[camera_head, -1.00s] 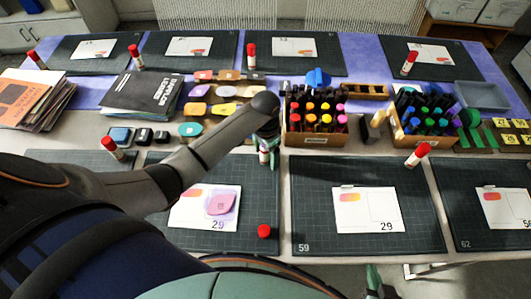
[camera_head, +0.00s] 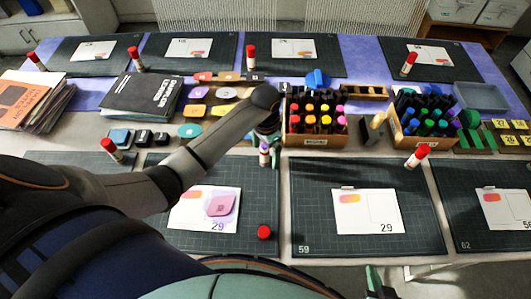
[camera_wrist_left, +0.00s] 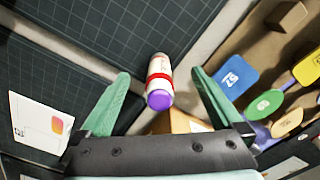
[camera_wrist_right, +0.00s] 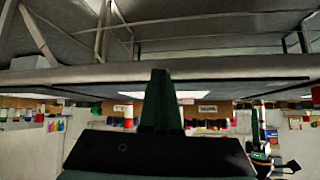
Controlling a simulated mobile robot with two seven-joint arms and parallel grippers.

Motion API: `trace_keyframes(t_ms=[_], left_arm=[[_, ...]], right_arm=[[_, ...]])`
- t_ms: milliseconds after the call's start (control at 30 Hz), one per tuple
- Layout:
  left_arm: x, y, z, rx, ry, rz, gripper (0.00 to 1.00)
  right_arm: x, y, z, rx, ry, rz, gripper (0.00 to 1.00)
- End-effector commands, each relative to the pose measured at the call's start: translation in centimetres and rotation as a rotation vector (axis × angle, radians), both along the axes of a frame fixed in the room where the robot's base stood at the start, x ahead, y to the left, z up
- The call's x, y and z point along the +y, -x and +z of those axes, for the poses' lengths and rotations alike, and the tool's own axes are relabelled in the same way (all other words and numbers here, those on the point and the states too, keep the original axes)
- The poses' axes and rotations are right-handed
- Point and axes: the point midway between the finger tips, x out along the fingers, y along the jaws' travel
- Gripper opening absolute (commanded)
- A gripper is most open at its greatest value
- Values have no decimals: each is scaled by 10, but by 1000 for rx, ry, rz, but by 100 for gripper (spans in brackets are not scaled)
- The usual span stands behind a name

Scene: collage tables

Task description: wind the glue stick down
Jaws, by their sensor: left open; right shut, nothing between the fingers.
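An uncapped glue stick (camera_wrist_left: 160,84) has a white body, a red band and a purple end. In the left wrist view it lies between the two green fingers of my left gripper (camera_wrist_left: 161,78), purple end toward the palm; the fingers stand apart from it. In the head view the glue stick (camera_head: 264,156) appears upright at the back right of the near-left mat, beneath my left gripper (camera_head: 268,138). A red cap (camera_head: 264,232) sits on that mat. My right gripper (camera_head: 376,284) is shut and empty at the front edge; it also shows in the right wrist view (camera_wrist_right: 161,78).
A white card (camera_head: 190,215) with a pink piece (camera_head: 220,205) on a purple patch lies on the near-left mat (camera_head: 250,190). A wooden marker crate (camera_head: 315,140) stands just behind right. Capped glue sticks stand on other mats. The near-middle mat (camera_head: 310,190) is mostly clear.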

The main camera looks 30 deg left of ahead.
Motion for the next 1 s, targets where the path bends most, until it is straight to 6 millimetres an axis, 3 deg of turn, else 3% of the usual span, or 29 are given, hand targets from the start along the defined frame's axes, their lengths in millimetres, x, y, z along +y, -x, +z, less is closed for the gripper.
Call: trace_keyframes(t_ms=[700,1000], left_arm=[[0,0,44,-1,0,0,100],[0,0,52,0,-1,0,100]], right_arm=[[0,0,-1,1,0,0,0],[0,0,-1,1,0,0,0]])
